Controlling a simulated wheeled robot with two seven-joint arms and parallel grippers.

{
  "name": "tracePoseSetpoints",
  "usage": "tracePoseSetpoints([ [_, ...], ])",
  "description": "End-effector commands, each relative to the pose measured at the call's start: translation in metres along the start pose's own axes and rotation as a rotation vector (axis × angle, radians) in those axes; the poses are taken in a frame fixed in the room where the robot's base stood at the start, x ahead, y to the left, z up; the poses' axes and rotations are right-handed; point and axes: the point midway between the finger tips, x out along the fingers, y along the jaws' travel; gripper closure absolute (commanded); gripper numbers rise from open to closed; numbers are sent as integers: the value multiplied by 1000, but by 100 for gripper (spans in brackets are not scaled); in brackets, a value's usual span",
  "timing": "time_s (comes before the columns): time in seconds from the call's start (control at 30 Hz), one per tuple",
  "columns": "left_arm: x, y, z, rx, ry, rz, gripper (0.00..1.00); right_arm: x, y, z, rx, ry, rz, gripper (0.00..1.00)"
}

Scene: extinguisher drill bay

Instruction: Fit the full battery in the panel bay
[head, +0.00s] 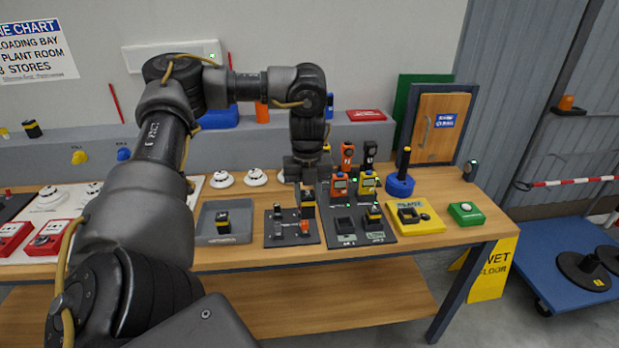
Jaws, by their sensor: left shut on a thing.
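My left gripper (306,176) points down over the workbench, shut on a black battery with a yellow band (308,197). The battery is upright at the dark panel board (278,241); I cannot tell whether it is in a bay or just above it. My right gripper is not in view.
Orange and yellow handheld meters (340,184) stand close behind the two-place stand. A yellow board (428,224) and a green box (466,213) lie at the right. White detectors (255,177) sit behind.

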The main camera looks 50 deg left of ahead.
Motion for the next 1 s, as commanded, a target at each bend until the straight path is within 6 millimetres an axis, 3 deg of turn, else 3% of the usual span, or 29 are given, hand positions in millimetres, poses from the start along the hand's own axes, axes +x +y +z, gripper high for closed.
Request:
tracePoseSetpoints([
  [0.17, 16, -12, -9, -128, 1, 5, 99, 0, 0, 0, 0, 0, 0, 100],
  [0.33, 55, -38, -37, -440, 3, 8, 99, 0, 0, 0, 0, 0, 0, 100],
  [0.47, 93, -61, -72, -726, 4, 9, 99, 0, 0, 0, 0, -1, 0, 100],
  [0.7, 157, -88, -150, -1215, 3, 8, 99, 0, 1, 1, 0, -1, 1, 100],
  [0.8, 175, -93, -180, -1378, 3, 6, 99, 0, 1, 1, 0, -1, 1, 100],
  [1.0, 195, -98, -219, -1593, 2, 2, 99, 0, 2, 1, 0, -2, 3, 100],
])
